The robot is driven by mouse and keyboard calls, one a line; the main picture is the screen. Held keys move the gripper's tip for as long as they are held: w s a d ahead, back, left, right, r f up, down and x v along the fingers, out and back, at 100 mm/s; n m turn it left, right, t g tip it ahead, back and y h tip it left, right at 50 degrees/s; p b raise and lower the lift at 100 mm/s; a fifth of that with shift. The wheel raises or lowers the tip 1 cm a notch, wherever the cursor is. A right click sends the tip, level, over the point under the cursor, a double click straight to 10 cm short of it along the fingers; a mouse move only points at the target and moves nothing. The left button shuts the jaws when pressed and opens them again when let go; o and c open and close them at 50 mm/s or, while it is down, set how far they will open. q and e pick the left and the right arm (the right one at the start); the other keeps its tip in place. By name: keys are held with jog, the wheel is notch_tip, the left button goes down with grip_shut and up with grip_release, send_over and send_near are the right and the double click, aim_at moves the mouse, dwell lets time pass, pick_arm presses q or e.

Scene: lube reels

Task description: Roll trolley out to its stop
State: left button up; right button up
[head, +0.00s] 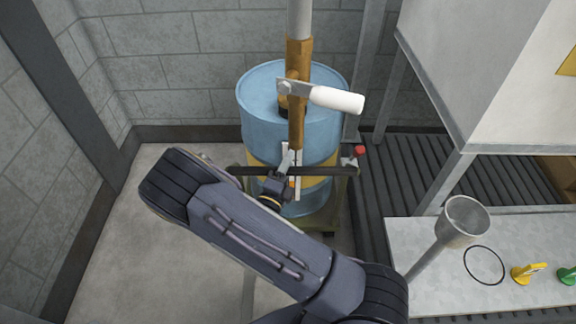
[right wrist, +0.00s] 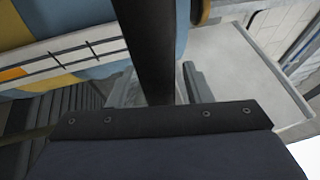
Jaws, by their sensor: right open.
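The trolley (head: 325,222) is an olive-dark frame low on the floor, with a blue drum with a yellow band (head: 262,95) standing on it. A dark horizontal handle bar (head: 332,171) crosses in front of the drum. My right gripper (head: 291,172) is at the middle of this bar, jaws open. In the right wrist view, the dark bar (right wrist: 148,45) runs between the two grey fingers of the right gripper (right wrist: 160,86), with a gap showing beside it. My arm hides part of the trolley and floor. My left gripper is not in view.
An orange pump (head: 297,60) with a white lever grip (head: 337,99) rises from the drum. A red knob (head: 359,150) is right of the bar. Block walls close the back and left. A bench (head: 405,232) with a funnel (head: 464,218) stands right. Floor is clear at left (head: 120,240).

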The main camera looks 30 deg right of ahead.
grip_shut()
dwell(0.3)
